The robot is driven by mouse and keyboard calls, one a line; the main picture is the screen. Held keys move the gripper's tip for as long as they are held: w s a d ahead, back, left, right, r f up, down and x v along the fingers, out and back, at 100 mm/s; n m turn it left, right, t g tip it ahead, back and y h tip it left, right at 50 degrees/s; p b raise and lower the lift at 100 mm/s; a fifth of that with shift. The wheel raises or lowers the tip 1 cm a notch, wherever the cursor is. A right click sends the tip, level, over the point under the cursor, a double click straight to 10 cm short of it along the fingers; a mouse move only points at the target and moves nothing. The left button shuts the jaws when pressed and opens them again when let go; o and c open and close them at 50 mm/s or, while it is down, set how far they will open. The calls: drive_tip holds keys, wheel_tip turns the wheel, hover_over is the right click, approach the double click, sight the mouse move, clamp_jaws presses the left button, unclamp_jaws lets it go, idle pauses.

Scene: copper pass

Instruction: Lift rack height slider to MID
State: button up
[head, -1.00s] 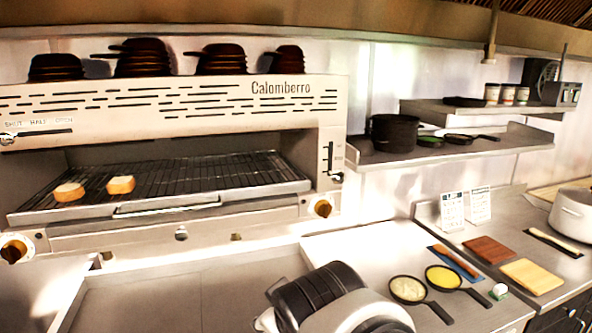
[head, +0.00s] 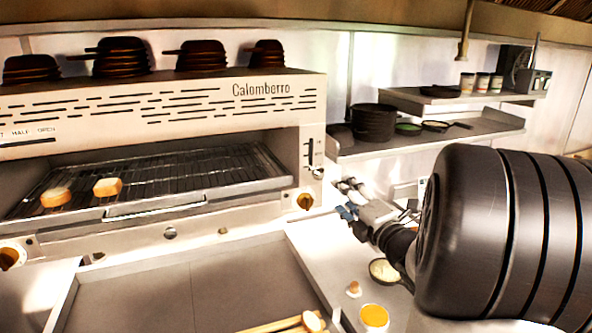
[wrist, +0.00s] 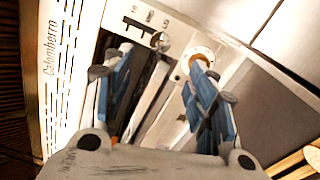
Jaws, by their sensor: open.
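The rack height slider is a small metal knob (head: 318,173) on a dark vertical slot at the right end of the Calomberro grill front (head: 312,110). The knob sits at the slot's low end. It also shows in the wrist view as the slider knob (wrist: 161,42), beyond and between the fingertips. My gripper (head: 347,198) is open and empty, to the right of and slightly below the knob, apart from it. In the wrist view my gripper (wrist: 160,68) has its blue-padded fingers spread toward the panel. The slot's labels are too small to read.
An orange-ringed dial (head: 305,201) lies just below the slider, close to one finger in the wrist view. Two bread pieces (head: 107,187) sit on the grill rack (head: 200,175). A shelf (head: 400,146) with pots is at right. My dark arm link hides much of the right counter.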

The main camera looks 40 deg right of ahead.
sight(316, 170)
drive_tip(key=p+x, duration=0.1)
drive_tip(key=x, duration=1.5)
drive_tip(key=shift+w+d+f, duration=0.1)
drive_tip(key=shift+w+d, duration=0.05)
drive_tip(key=shift+w, duration=0.2)
clamp_jaws()
idle(0.4)
